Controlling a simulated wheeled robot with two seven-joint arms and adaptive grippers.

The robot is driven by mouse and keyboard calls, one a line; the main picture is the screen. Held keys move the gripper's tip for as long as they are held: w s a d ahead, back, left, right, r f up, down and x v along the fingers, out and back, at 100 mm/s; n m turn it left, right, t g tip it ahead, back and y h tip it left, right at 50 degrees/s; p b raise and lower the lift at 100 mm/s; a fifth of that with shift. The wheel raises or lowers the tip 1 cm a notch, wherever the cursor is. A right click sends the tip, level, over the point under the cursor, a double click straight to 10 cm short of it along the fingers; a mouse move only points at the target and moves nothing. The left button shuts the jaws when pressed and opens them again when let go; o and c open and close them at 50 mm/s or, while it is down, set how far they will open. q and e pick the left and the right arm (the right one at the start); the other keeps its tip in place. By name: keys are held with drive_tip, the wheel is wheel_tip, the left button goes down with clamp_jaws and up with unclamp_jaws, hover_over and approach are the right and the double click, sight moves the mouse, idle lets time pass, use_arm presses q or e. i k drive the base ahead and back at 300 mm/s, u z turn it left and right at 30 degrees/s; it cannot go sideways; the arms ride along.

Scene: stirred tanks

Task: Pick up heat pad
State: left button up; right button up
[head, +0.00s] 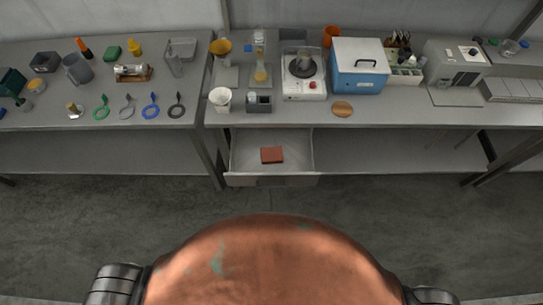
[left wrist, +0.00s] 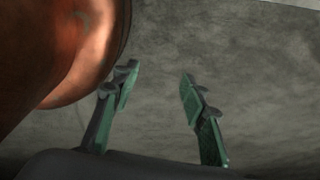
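A flat reddish-brown pad (head: 272,155), which looks like the heat pad, lies in a pulled-out grey drawer (head: 250,180) under the workbench in the head view. My left gripper (left wrist: 157,88) shows in the left wrist view with its two green fingers apart and nothing between them. Bare grey floor lies behind the fingers there. Neither gripper shows in the head view, so both are away from the drawer in that view. My right gripper is not seen in any view.
The benchtop (head: 380,115) is crowded: a white stirrer (head: 303,88), a blue box (head: 359,78), a white cup (head: 221,99) and several coloured rings stand or lie there. A bench leg (head: 206,157) stands left of the drawer. The floor (head: 120,210) before the bench is clear.

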sight(273, 155)
drive_tip(key=z, duration=1.75)
drive_tip(key=i, duration=0.85)
drive_tip(key=z, duration=1.1)
drive_tip(key=i, duration=0.8)
drive_tip(key=u, duration=5.25)
